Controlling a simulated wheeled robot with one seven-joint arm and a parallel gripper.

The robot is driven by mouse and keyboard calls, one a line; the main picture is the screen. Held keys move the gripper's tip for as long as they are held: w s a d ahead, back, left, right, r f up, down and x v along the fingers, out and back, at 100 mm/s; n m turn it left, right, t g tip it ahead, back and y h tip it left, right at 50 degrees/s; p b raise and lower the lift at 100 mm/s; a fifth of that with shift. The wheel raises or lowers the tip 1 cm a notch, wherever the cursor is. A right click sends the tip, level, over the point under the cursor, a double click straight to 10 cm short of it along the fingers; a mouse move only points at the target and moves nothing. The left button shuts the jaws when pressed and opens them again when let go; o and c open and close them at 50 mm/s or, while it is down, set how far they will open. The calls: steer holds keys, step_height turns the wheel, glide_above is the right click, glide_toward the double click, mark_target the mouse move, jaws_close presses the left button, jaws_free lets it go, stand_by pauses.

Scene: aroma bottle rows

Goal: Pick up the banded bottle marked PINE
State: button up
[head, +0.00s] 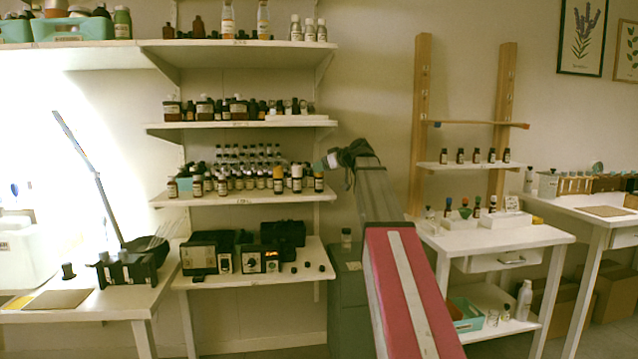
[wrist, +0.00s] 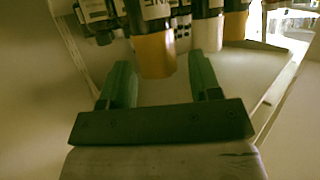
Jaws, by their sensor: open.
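My gripper (wrist: 160,66) is open, its two green fingers apart in the wrist view, which looks upside down. A dark bottle with a yellow cap (wrist: 155,53) shows in the gap between the fingers, without visible contact. How deep it sits in the gap is unclear. Its pale label is cut off at the top edge; only part of its large lettering shows, so I cannot confirm PINE or a band. In the head view my gripper (head: 323,163) is at the right end of the middle shelf, by what appears to be the same bottle (head: 318,184).
A white-capped bottle (wrist: 206,32) and another yellow-capped bottle (wrist: 236,24) stand beside it in the row. More bottles fill the shelf (head: 240,196) to the left and behind. Another shelf (head: 240,124) runs above. The shelf's right end is open.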

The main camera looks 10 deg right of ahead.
steer(key=x, duration=0.4)
steer(key=shift+w+r, duration=0.1)
steer(key=shift+w, duration=0.15)
steer(key=c, duration=1)
